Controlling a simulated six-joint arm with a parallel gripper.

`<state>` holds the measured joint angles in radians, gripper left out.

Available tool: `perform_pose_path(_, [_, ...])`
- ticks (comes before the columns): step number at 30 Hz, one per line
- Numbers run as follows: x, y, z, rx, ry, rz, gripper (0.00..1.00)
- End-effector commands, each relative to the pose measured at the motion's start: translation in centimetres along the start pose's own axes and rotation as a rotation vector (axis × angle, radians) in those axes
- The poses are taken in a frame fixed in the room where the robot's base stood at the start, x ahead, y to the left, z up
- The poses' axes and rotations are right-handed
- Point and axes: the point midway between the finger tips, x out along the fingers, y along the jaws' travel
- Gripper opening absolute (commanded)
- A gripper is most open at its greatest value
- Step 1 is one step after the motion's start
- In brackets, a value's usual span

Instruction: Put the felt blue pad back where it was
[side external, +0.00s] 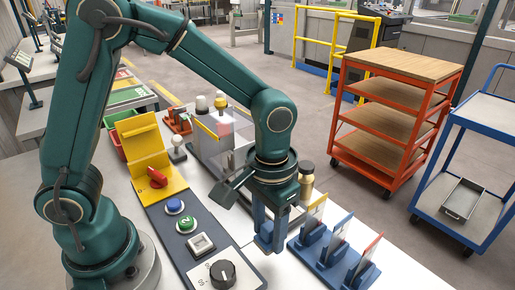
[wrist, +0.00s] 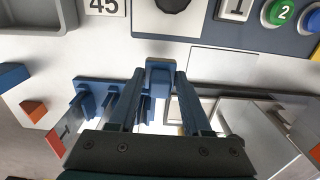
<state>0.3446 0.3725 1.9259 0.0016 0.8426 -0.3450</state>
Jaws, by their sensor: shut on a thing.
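My gripper (wrist: 160,92) is shut on a small dark blue piece (wrist: 160,70), which I take to be the felt blue pad. The piece shows between and just past the fingertips in the wrist view. Its underside is hidden, so I cannot tell whether it touches the table. In the side view my gripper (side external: 269,240) points down between the control panel and the blue card rack; the piece is hard to tell from the fingers there.
The blue rack (side external: 322,262) holds upright cards right of my gripper. The control panel (side external: 178,240) with blue button (side external: 174,204), green button (side external: 187,224) and black knob (side external: 222,273) lies to the left. A clear-walled box (side external: 215,150) and brass-coloured bottle (side external: 307,175) stand behind.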

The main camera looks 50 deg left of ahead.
Motion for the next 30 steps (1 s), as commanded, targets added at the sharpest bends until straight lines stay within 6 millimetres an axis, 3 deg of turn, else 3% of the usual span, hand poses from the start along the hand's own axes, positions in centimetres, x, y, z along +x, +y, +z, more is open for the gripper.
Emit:
perform_pose_path(10, [3.8,0.3,0.1,-0.001,-0.004,-0.001,0.00])
perform_pose_path(23, [4.5,0.3,0.0,0.000,-0.001,0.000,0.00])
perform_pose_path(24, [4.5,0.3,0.0,0.000,-0.001,0.000,0.56])
perform_pose_path(25, [4.5,0.3,0.0,0.000,-0.001,0.000,0.68])
perform_pose_path(26, [4.5,0.3,0.0,0.000,-0.001,0.000,0.78])
perform_pose_path(30, [4.5,0.3,0.0,0.000,0.000,0.001,0.78])
